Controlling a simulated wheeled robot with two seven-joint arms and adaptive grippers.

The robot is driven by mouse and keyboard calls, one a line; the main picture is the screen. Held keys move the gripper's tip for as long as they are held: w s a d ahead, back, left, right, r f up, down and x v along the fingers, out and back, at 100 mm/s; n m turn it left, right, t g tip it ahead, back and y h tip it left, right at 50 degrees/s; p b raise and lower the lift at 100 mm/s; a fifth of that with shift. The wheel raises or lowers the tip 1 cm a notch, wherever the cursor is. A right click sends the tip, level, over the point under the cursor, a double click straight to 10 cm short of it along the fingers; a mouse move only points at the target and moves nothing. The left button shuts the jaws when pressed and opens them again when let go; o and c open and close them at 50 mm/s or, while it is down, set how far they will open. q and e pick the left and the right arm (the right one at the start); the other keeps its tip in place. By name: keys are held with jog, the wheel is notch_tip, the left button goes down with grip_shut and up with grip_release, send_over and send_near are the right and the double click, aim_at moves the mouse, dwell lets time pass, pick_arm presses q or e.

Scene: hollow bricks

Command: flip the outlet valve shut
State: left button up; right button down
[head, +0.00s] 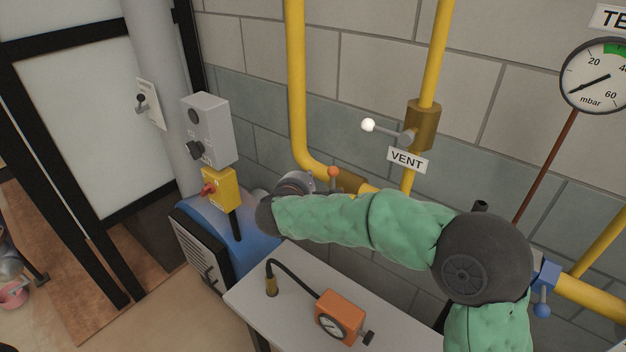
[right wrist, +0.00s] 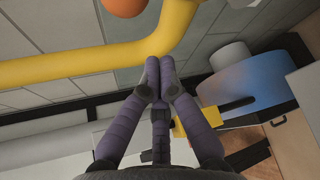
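No label naming the outlet valve is readable in these frames. A valve with an orange knob (head: 333,172) and brass body (head: 348,183) sits on the yellow pipe, partly hidden by my right arm. Its lever stands up from the pipe. A blue-handled valve (head: 541,310) sits on the pipe at the lower right, lever hanging down. My right gripper is mostly hidden behind its wrist in the head view. In the right wrist view its fingers (right wrist: 160,72) are together and empty, below the yellow pipe, with the orange knob (right wrist: 123,5) beyond them, apart. My left gripper is not in view.
The VENT valve (head: 407,138) with a white knob is above my right arm. A pressure gauge (head: 598,77) hangs at the upper right. A grey table (head: 283,313) carries an orange meter (head: 340,317). A blue machine (head: 230,238) and yellow switch box (head: 219,189) stand left.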

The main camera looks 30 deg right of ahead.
jog(key=s+f+p+v, duration=0.1)
jog(key=p+v, duration=0.1)
jog(key=v, duration=0.7)
jog(key=shift+s+f, duration=0.25)
jog(key=shift+s, duration=0.1)
jog(key=shift+f, duration=0.1)
